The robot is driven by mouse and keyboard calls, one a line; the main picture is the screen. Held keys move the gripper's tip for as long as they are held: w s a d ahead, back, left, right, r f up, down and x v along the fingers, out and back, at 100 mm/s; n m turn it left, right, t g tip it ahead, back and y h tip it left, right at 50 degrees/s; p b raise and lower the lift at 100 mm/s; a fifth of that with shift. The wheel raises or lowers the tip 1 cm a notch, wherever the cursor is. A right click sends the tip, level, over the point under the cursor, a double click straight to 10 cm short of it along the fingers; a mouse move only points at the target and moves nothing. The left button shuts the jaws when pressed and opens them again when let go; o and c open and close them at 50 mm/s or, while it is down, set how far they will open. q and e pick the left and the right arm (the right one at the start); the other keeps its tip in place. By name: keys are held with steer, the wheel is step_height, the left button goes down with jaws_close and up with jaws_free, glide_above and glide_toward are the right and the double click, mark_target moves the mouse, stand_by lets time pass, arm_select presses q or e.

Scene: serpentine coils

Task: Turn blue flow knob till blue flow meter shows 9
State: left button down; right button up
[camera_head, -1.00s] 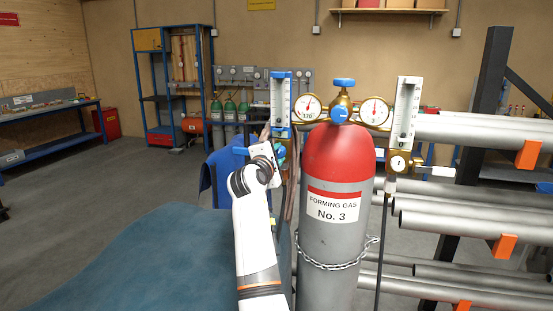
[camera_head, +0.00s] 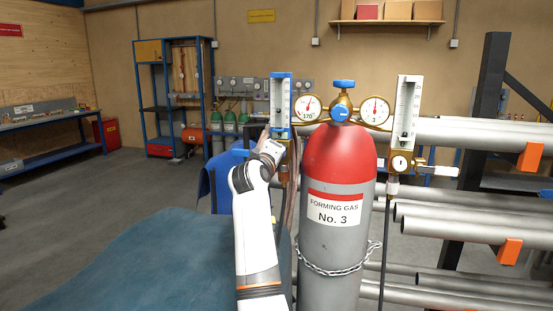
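The blue flow meter (camera_head: 281,101), a clear tube in a blue frame, stands upright left of the pressure gauges. Its scale is too small to read. The blue flow knob at its lower end is hidden behind my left gripper. My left arm rises from the bottom middle, and its gripper (camera_head: 271,143) is at the lower end of the meter, at the knob's place. The fingers are small and partly hidden, so I cannot tell whether they are open, or whether they touch the knob. My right gripper is not in view.
A red-topped grey gas cylinder (camera_head: 337,210) with a chain stands right of my arm. Two round gauges (camera_head: 308,109) and a blue-topped valve sit above it. A white flow meter (camera_head: 406,112) is at right, before racked pipes (camera_head: 470,217). A teal surface (camera_head: 150,265) lies at lower left.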

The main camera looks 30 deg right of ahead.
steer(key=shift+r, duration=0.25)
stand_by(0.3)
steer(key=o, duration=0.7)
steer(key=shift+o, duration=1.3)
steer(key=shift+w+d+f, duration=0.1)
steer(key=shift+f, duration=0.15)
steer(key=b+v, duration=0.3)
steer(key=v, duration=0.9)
steer(key=shift+b, duration=0.4)
